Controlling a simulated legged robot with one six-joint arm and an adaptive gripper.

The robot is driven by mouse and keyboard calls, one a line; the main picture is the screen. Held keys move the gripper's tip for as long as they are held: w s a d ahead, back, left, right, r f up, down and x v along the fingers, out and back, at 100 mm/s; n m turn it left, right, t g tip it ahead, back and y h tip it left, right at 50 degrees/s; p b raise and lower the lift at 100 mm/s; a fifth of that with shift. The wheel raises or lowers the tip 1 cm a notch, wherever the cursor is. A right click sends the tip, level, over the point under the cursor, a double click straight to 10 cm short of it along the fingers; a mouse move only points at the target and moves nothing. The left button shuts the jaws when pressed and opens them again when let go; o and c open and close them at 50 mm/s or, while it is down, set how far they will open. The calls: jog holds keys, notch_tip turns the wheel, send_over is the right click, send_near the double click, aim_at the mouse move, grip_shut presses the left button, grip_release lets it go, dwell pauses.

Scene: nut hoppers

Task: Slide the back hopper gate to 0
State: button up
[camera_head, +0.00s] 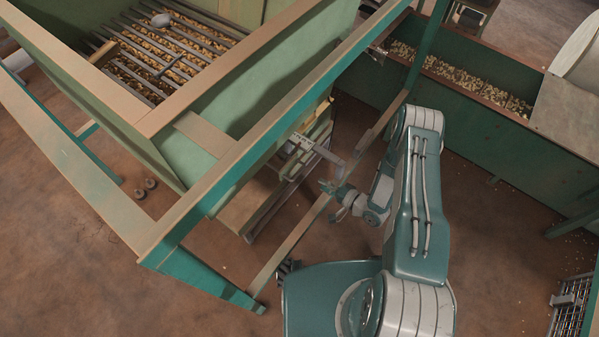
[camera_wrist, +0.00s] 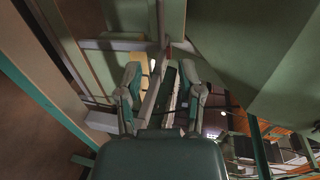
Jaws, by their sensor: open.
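A green hopper with a wooden rim (camera_head: 195,100) stands at left, nuts showing under its dark bars. Under it, a pale metal gate piece (camera_head: 318,150) sticks out toward my arm. I cannot tell its number marks or how far it is slid. A second small metal fitting (camera_head: 377,52) sits farther up along the frame. My gripper (camera_head: 328,187) is close beside the pale gate piece, just below it in the head view. In the wrist view my gripper (camera_wrist: 162,72) is open, with a pale grey bar (camera_wrist: 154,92) between its fingers. Contact cannot be told.
A green and wooden frame beam (camera_head: 270,130) runs diagonally above the gate area. A lower rail (camera_head: 290,245) crosses near my gripper. A green trough with nuts (camera_head: 480,90) stands at upper right. Brown floor (camera_head: 500,240) is open at right, near a wire crate (camera_head: 570,305).

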aim_at(299, 173)
jog(key=x, duration=1.1)
jog(key=shift+s, duration=0.1)
grip_shut()
